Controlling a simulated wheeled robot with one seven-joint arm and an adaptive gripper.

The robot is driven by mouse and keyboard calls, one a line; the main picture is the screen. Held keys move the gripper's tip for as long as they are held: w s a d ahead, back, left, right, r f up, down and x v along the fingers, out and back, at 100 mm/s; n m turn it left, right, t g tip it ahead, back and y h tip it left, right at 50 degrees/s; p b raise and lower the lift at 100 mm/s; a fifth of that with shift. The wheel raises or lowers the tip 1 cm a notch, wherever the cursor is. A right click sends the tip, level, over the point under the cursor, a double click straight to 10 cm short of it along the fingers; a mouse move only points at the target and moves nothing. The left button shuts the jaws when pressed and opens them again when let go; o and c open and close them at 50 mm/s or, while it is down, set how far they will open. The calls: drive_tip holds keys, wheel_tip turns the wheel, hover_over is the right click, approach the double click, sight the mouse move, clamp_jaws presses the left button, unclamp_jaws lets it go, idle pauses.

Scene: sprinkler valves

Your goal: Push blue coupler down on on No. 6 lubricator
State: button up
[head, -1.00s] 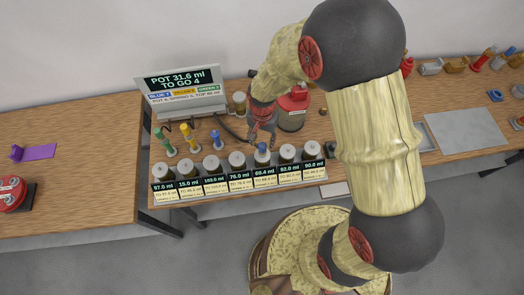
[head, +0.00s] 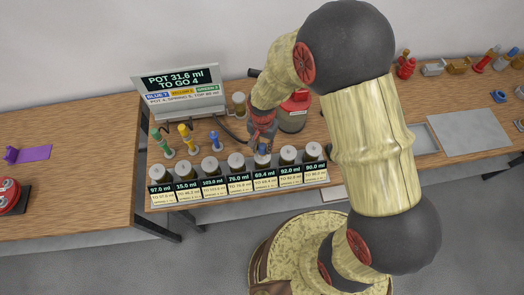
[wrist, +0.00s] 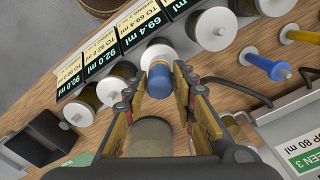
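The blue coupler (wrist: 153,103) sits over the white-topped lubricator (wrist: 158,55) labelled 69.4 ml, fifth from the left in the head view (head: 262,160). My gripper (wrist: 168,82) is low over it, with a finger on each side of the coupler. The fingers are very close to it; whether they press on it I cannot tell. In the head view my gripper (head: 262,142) hides most of the coupler. The seating of the coupler on the cap is partly hidden by the fingers.
Lubricators with display labels stand in a row on both sides, close to my fingers. Green (head: 163,143), yellow (head: 188,138) and blue (head: 215,140) handled pieces stand behind the row. A display (head: 180,85) reads POT 31.6 ml, TO GO 4. A red-topped container (head: 295,110) is just right of my gripper.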

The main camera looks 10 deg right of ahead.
drive_tip(key=c, duration=0.6)
clamp_jaws()
drive_tip(key=shift+r+p, duration=1.05)
drive_tip(key=shift+r, duration=0.6)
